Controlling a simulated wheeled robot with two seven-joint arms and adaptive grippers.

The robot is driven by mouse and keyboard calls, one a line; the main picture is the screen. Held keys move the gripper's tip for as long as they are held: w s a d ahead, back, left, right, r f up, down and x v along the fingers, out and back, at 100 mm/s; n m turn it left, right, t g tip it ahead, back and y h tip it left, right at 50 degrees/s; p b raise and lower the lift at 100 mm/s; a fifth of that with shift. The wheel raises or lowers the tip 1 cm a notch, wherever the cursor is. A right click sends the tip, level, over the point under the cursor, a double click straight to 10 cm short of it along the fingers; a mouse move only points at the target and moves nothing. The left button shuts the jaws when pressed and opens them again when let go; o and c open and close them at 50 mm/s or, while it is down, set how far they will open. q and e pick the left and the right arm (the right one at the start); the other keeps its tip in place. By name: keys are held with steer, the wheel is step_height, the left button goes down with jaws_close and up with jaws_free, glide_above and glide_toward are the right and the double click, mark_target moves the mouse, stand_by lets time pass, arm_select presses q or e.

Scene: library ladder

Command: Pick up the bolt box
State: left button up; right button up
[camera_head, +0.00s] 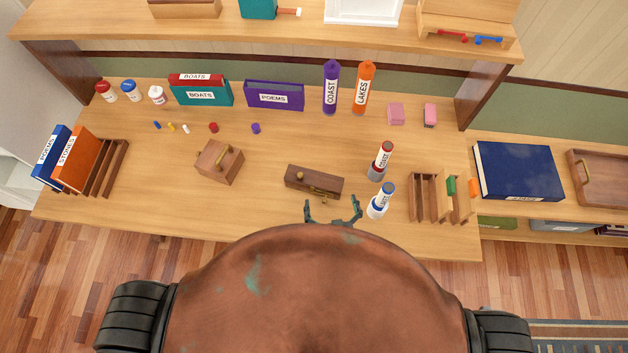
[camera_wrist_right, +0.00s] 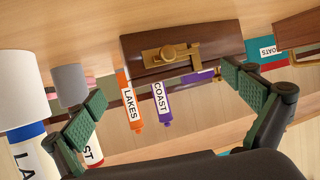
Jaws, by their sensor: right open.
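The bolt box (camera_head: 305,182) is a dark brown wooden box with a brass bolt, on the desk near its front edge. In the right wrist view the bolt box (camera_wrist_right: 220,38) lies at the top middle, with its brass bolt (camera_wrist_right: 172,56) facing me. My right gripper (camera_head: 333,210) is open just in front of the box, toward its right end. In the right wrist view its two green-padded fingers (camera_wrist_right: 166,98) are apart, with nothing between them touching the pads. My left gripper is not in view.
A blue-capped white bottle (camera_head: 379,203) stands close right of my right gripper, with a red-capped one (camera_head: 381,162) behind it. A lighter wooden box (camera_head: 215,165) with a brass handle is to the left. A slotted wooden rack (camera_head: 418,205) is further right.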

mark_target(330, 192)
steer(key=x, duration=0.3)
steer(key=shift+w+d, duration=0.2)
steer(key=shift+x, duration=1.05)
steer(key=shift+f, duration=0.1)
steer(key=c, duration=0.6)
steer(key=shift+c, duration=1.3)
steer(key=c, duration=0.5)
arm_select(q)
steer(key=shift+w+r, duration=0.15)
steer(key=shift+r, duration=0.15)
arm_select(e)
steer(key=shift+c, duration=0.2)
arm_select(q)
steer(key=shift+p, duration=0.3)
